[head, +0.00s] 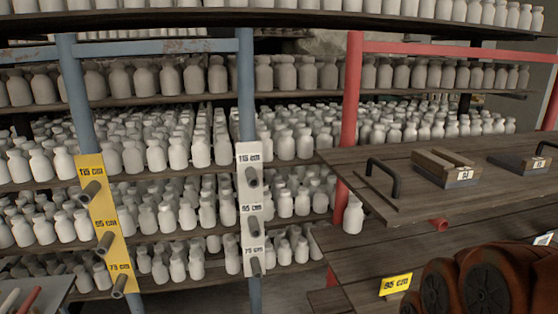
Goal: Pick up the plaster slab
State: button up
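I cannot make out a plaster slab with certainty in the head view. On the wooden table at the right (345,158) lies a brown block-like piece (440,160) with a small numbered label on its front. A second, similar dark piece (520,163) with a label lies to its right, near the picture's edge. A pale, rough mass (325,42) shows partly behind the top shelf and is too hidden to identify. My gripper is not in view.
Shelves (130,99) crowded with white bottles fill the back and left. Blue posts (247,110) and a red post (351,100) stand before them. A single bottle (353,216) stands beside the table. A large reddish-brown body (530,275) with dark discs blocks the lower right.

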aim_at(518, 165)
jog(key=z, duration=1.25)
